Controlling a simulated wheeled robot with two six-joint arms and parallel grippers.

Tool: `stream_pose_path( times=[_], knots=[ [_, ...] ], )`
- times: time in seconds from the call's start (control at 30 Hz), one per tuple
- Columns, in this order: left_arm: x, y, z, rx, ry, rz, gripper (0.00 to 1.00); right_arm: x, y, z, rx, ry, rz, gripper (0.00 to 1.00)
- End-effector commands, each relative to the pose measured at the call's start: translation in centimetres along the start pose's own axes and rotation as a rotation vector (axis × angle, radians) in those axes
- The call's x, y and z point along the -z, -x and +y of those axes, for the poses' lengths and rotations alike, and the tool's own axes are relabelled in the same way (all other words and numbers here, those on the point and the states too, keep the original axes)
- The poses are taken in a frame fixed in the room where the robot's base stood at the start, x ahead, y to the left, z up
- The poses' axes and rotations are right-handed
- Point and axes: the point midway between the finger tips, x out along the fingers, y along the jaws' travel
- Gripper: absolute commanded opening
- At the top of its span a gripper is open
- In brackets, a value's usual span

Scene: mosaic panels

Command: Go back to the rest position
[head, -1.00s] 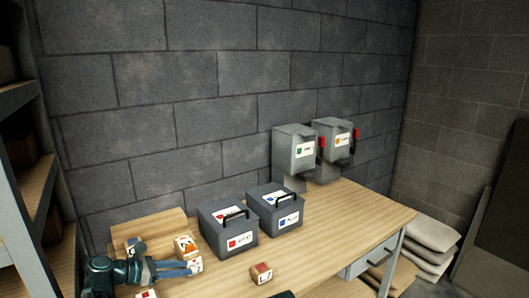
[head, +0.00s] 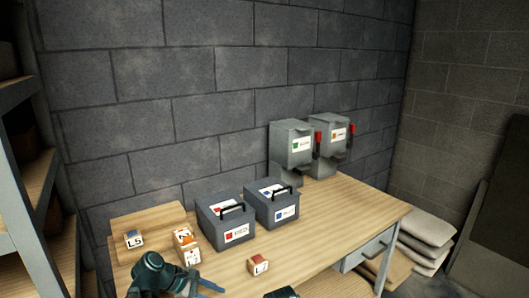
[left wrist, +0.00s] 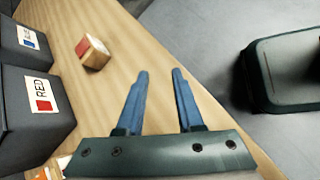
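My left gripper (head: 205,288) is low in the head view, near the front edge of the wooden bench (head: 335,215). In the left wrist view its two blue fingers (left wrist: 160,75) are apart with nothing between them. A block with a red top (head: 258,264) lies on the bench to the right of the gripper; it also shows in the left wrist view (left wrist: 92,53), apart from the fingers.
A block marked L5 (head: 133,239) and stacked-looking orange-marked blocks (head: 186,247) are at the bench's left end. Red-labelled (head: 212,215) and blue-labelled (head: 262,193) dark boxes stand at mid-bench. Two grey dispensers (head: 291,143) are at the wall. Bench right of the boxes is clear.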

Motion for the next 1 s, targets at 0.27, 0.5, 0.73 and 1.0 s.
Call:
stream_pose_path(
  times=[0.27, 0.5, 0.73, 1.0],
  knots=[
    [-3.8, -6.5, -9.5, 0.427, -0.750, 0.183, 0.36, 0.0, 0.0, 0.0, 0.000, 0.000, 0.000, 0.50],
    [-5.0, -7.3, -15.0, 0.826, -1.368, 0.240, 0.36, 0.0, 0.0, 0.0, 0.000, 0.000, 0.000, 0.50],
    [-5.3, -6.8, -16.3, 1.003, -1.601, 0.241, 0.36, 0.0, 0.0, 0.0, 0.000, 0.000, 0.000, 0.50],
    [-5.2, -6.8, -16.3, 1.017, -1.617, 0.240, 0.36, 0.0, 0.0, 0.0, 0.000, 0.000, 0.000, 0.50]
  ],
)
